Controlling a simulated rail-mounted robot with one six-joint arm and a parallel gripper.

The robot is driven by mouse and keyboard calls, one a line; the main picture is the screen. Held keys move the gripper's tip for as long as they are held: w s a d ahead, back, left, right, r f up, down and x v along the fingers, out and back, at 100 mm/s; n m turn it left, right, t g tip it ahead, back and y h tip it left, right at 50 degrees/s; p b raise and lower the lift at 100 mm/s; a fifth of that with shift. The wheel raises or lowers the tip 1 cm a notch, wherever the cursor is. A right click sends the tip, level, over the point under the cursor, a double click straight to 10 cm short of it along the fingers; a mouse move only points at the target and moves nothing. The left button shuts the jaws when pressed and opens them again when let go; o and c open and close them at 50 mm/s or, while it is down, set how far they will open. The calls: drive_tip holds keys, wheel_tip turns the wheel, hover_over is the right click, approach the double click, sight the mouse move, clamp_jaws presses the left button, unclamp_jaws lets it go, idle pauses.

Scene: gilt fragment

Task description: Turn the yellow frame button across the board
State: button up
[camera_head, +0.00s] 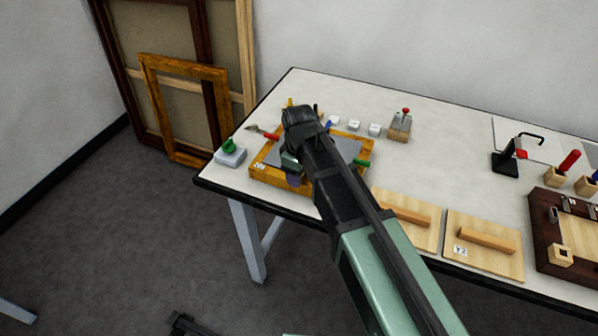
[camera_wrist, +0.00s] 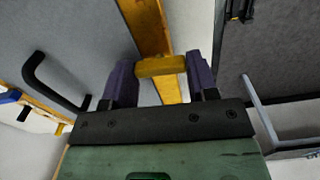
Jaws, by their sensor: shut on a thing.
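The yellow frame button (camera_wrist: 160,66) is a short bar lying crosswise over the orange wooden frame strip (camera_wrist: 147,22) in the wrist view. My gripper (camera_wrist: 161,72) is shut on it, with one purple finger at each end. The grey board (camera_wrist: 90,35) with a black handle lies left of the strip; whether the button overlaps the board is hard to tell. In the head view, my gripper (camera_head: 294,178) is at the near side of the wooden frame (camera_head: 262,174), around the grey board (camera_head: 343,150). My arm hides the yellow button there.
A red button (camera_head: 271,136), a blue button (camera_head: 330,125) and a green button (camera_head: 362,163) show around the frame. A grey block with a green top (camera_head: 230,156) stands left. Wooden boards with handles (camera_head: 485,248) lie right. The table's front edge is close.

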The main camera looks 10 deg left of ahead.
drive_tip(key=shift+n, duration=0.4)
drive_tip(key=o, duration=0.9)
drive_tip(key=shift+o, duration=0.2)
wheel_tip(320, 180, up, 11)
drive_tip(key=p, duration=1.1)
drive_tip(key=shift+f, duration=0.15)
